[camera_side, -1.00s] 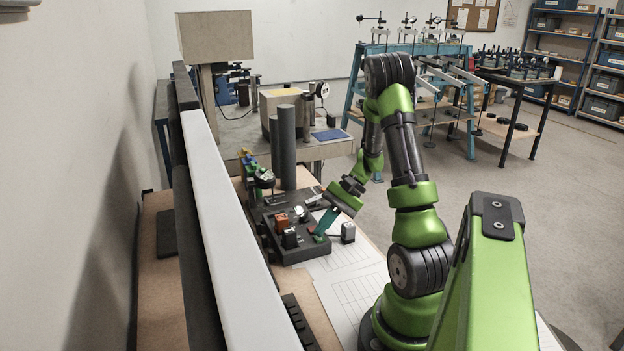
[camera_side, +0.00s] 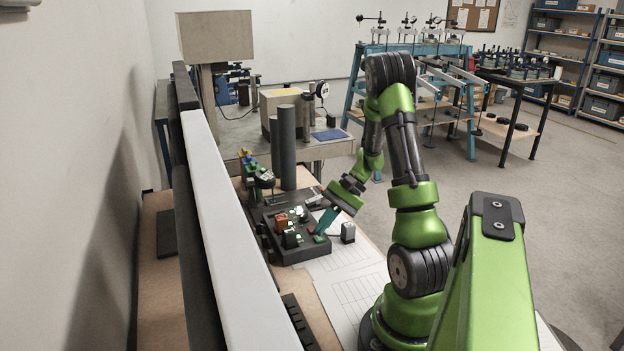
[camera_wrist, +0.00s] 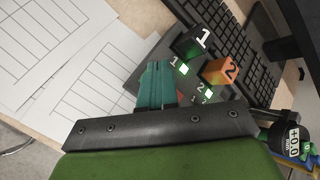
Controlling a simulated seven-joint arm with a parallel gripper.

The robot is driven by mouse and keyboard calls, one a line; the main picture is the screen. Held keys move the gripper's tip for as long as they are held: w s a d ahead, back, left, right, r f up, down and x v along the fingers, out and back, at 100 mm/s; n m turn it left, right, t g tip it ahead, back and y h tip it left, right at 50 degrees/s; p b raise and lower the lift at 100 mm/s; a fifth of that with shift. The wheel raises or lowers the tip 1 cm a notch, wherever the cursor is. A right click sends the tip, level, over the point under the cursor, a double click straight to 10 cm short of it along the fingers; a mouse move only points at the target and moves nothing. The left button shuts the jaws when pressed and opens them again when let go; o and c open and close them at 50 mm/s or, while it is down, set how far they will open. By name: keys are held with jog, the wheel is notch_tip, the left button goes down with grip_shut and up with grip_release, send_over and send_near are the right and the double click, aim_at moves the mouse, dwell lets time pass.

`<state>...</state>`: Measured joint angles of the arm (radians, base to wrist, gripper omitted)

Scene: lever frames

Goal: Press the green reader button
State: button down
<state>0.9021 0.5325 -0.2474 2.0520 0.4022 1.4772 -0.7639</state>
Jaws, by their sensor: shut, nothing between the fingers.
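A dark control box (camera_side: 301,251) sits on the bench in the side view, and part of its panel (camera_wrist: 158,50) shows in the wrist view. My gripper (camera_side: 321,235) reaches down to the box's right front edge, its teal fingers shut and empty. A small green patch at the fingertips, likely the green reader button (camera_side: 318,239), seems to be touched by them; contact is not clear. In the wrist view my fingers (camera_wrist: 154,68) cover that spot. A dark green cube marked 1 (camera_wrist: 190,46) and an orange cube marked 2 (camera_wrist: 219,72) stand on the box, with lit green lights (camera_wrist: 184,69) beside them.
Printed sheets (camera_wrist: 60,60) lie on the bench. A dark post (camera_side: 287,148) rises behind the box. A black keyboard-like strip (camera_wrist: 240,45) runs beyond the cubes, and a dial reading +0.0 (camera_wrist: 293,140) is at lower right.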

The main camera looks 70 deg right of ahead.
aim_at(323, 236)
jog(key=shift+r, duration=0.35)
jog(key=shift+r, duration=2.5)
jog(key=shift+s+d+f, duration=0.1)
jog(key=shift+f, duration=0.1)
jog(key=shift+s+a+f+g+h, duration=0.3)
jog(key=shift+s+a+g+h, duration=0.3)
jog(key=shift+h, duration=0.1)
jog(key=a+r+n+t+h, duration=0.1)
jog(key=a+r+n, duration=0.4)
jog(key=a, duration=0.6)
jog(key=a+r+n+t+h, duration=0.2)
jog(key=a+r+n, duration=0.4)
jog(key=a+r, duration=0.3)
jog(key=a+h, duration=0.1)
jog(key=a, duration=0.2)
jog(key=shift+w+a+n+t, duration=0.2)
jog(key=shift+w+n+t, duration=0.1)
jog(key=shift+w, duration=0.05)
jog(key=shift+r, duration=0.1)
